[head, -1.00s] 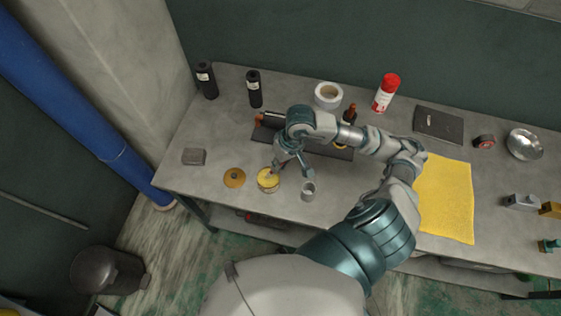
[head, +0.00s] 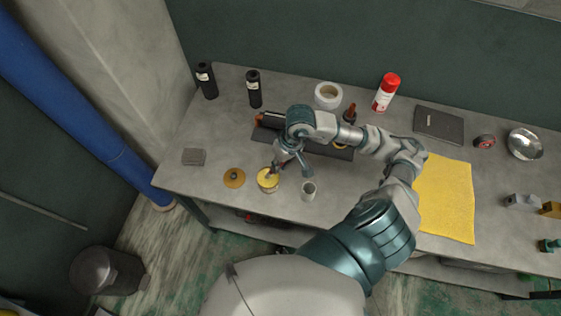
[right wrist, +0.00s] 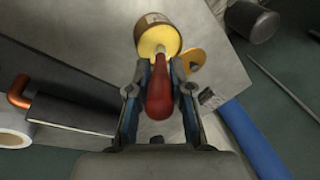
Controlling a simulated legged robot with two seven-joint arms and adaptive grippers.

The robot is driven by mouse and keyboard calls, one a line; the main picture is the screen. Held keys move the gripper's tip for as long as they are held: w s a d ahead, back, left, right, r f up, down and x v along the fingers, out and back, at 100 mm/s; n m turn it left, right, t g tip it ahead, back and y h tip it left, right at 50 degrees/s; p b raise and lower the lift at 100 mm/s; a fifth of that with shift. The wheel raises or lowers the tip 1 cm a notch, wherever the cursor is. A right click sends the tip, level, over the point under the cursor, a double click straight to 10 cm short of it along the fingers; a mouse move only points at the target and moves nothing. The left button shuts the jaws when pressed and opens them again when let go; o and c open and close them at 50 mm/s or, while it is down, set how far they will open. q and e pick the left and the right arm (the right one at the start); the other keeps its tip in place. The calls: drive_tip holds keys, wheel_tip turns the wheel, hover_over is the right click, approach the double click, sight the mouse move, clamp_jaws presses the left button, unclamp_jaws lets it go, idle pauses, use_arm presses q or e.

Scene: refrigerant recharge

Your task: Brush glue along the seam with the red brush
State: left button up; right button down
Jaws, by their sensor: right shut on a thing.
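My right gripper (head: 287,161) is above the glue can (head: 268,182) near the table's front edge. In the right wrist view the gripper (right wrist: 159,68) is shut on the red handle of the brush (right wrist: 159,98). The brush points into the open can (right wrist: 153,25), and its tip meets the yellow glue (right wrist: 158,42); the bristles are hidden. Black insulation on a copper pipe (head: 268,121) lies on a dark base (head: 343,154) behind the gripper, partly covered by my arm. I cannot make out its seam. My left gripper is not in view.
Two black bottles (head: 254,90), a tape roll (head: 328,95) and a red-capped can (head: 386,92) stand at the back. A yellow cloth (head: 446,200) lies right; the table's left part is mostly clear.

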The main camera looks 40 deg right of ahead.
drive_tip(key=shift+w+a+r+p+v, duration=0.1)
drive_tip(key=shift+a+p+v, duration=0.3)
drive_tip(key=shift+v, duration=0.75)
drive_tip(key=shift+w+a+r+p+v, duration=0.1)
drive_tip(key=shift+p+v, duration=0.45)
drive_tip(key=shift+v, duration=0.55)
drive_tip(key=shift+w+a+p+v, duration=0.1)
drive_tip(key=shift+a+p+v, duration=0.3)
drive_tip(key=shift+v, duration=0.75)
drive_tip(key=shift+d, duration=0.15)
drive_tip(key=shift+w, duration=0.1)
drive_tip(key=w+a+f, duration=0.2)
drive_tip(key=w+a, duration=0.1)
drive_tip(key=w, duration=0.3)
drive_tip(key=w+a+f, duration=0.2)
drive_tip(key=w+a, duration=0.1)
drive_tip(key=w, duration=0.4)
drive_tip(key=w+d+r+m+t+h+p, duration=0.35)
drive_tip(key=d+r+m, duration=0.65)
drive_tip(key=d+r, duration=0.35)
drive_tip(key=shift+t, duration=0.35)
drive_tip(key=f+b, duration=0.1)
drive_tip(key=f, duration=0.1)
drive_tip(key=f+b, duration=0.3)
drive_tip(key=shift+w+d+f, duration=0.25)
drive_tip(key=shift+d+f, duration=0.05)
drive_tip(key=shift+d, duration=0.1)
